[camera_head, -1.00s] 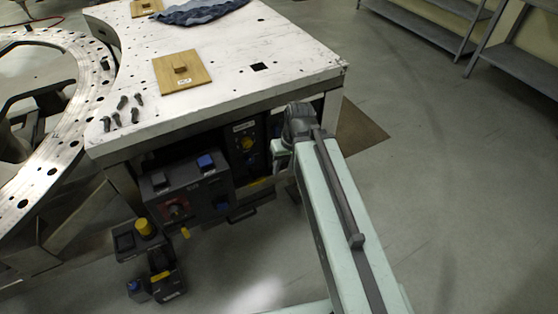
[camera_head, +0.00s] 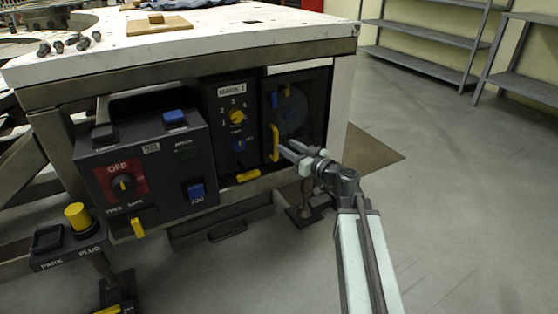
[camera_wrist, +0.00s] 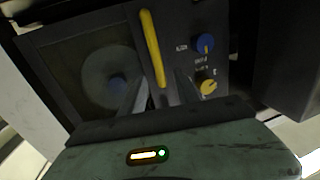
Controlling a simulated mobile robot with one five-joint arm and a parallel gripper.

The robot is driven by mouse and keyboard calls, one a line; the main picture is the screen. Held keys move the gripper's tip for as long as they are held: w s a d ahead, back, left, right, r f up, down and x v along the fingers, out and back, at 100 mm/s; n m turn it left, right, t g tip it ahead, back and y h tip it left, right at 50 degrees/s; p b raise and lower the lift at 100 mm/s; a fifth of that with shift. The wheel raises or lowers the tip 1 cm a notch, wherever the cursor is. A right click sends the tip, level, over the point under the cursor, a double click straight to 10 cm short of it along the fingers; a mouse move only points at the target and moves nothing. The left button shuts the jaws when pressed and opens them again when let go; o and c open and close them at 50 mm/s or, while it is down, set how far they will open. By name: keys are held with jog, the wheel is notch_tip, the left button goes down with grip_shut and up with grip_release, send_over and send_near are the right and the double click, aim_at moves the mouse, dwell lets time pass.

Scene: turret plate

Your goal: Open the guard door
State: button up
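The guard door (camera_head: 312,115) is a dark, partly see-through panel at the right end of the cabinet under the table, and it looks shut. A round grey disc shows behind it. Its upright yellow handle (camera_head: 275,143) is on the door's left side in the head view. In the wrist view the guard door (camera_wrist: 65,60) is left of the handle (camera_wrist: 152,45). My gripper (camera_head: 283,151) is at the lower part of the handle. In the wrist view my gripper (camera_wrist: 160,80) is open, its fingers apart on either side of the handle's lower end; contact is unclear.
A panel with a yellow knob (camera_head: 236,116) and a blue knob (camera_head: 238,146) adjoins the door. A control box (camera_head: 150,165) juts out farther left, with a plug stand (camera_head: 72,240) beside it. Open floor (camera_head: 470,200) lies to the right.

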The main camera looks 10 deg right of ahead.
aim_at(277, 138)
jog(key=x, duration=0.8)
jog(key=shift+d+r, duration=0.15)
jog(key=shift+d, duration=0.05)
grip_shut()
jog(key=shift+d, duration=0.2)
dwell(1.0)
